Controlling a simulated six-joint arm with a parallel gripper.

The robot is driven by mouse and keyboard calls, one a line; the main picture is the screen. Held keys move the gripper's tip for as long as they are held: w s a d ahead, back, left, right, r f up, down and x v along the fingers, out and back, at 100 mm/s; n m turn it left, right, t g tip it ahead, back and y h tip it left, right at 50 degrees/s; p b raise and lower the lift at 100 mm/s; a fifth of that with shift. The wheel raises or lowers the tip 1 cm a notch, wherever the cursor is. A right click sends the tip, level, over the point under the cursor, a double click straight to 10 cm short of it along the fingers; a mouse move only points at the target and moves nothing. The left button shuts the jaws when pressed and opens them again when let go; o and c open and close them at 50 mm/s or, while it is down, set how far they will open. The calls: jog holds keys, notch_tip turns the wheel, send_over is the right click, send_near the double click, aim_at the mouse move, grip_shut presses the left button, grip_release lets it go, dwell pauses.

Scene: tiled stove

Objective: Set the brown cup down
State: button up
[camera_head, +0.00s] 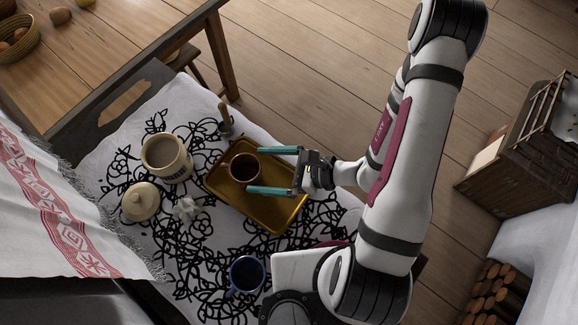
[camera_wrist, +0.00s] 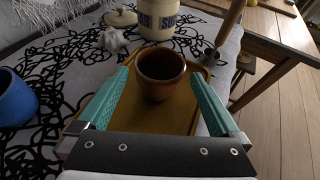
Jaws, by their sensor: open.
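The brown cup (camera_head: 243,168) stands upright on a yellow-brown tray (camera_head: 270,212), toward the tray's upper left part. In the wrist view the brown cup (camera_wrist: 161,76) is ahead of my gripper, between and slightly beyond the teal fingertips. My gripper (camera_head: 262,170) is open, with its two fingers spread on either side of the cup and a gap to it. The fingers also show wide apart in the wrist view (camera_wrist: 160,80). Nothing is held. The underside of the cup is hidden.
A blue mug (camera_head: 246,274) is below the tray. A wooden-handled tool (camera_head: 225,122) stands above it. Patterned cloth covers the surface.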

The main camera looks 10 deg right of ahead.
jog(key=v, duration=0.6)
jog(key=shift+d+r, duration=0.1)
jog(key=s+d+r+n+g+h, duration=0.1)
jog(key=s+r+n+g+h, duration=0.1)
jog(key=s+r+n+h, duration=0.3)
jog(key=s+d+r+n+g+h, duration=0.2)
jog(key=s+r+n+h, duration=0.2)
jog(key=r+n, duration=0.6)
jog(key=shift+s+d+n+h, duration=0.15)
jog(key=shift+s+n+h, duration=0.3)
jog(key=shift+h, duration=0.55)
